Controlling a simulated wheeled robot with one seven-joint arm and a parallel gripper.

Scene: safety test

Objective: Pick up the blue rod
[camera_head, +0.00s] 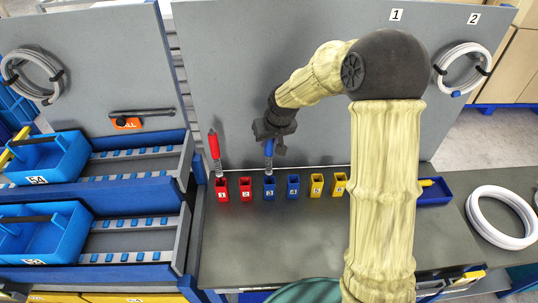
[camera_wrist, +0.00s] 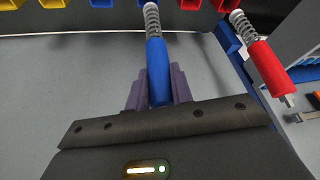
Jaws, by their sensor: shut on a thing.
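The blue rod (camera_head: 269,148) stands upright with a metal spring at its lower end, above the blue holder marked 3 (camera_head: 269,188). My gripper (camera_head: 274,136) is shut on the rod's upper part. In the wrist view the rod (camera_wrist: 157,70) lies between the two purple fingers of my gripper (camera_wrist: 158,92), with its spring pointing to the holders. Whether the spring's tip is still inside the holder or just above it I cannot tell.
A red rod (camera_head: 214,146) stands in the red holder marked 1 (camera_head: 221,190), left of my gripper. Other red, blue and yellow holders line the grey table (camera_head: 270,240). A grey panel (camera_head: 230,80) rises close behind. White cable rings (camera_head: 502,217) lie at the right.

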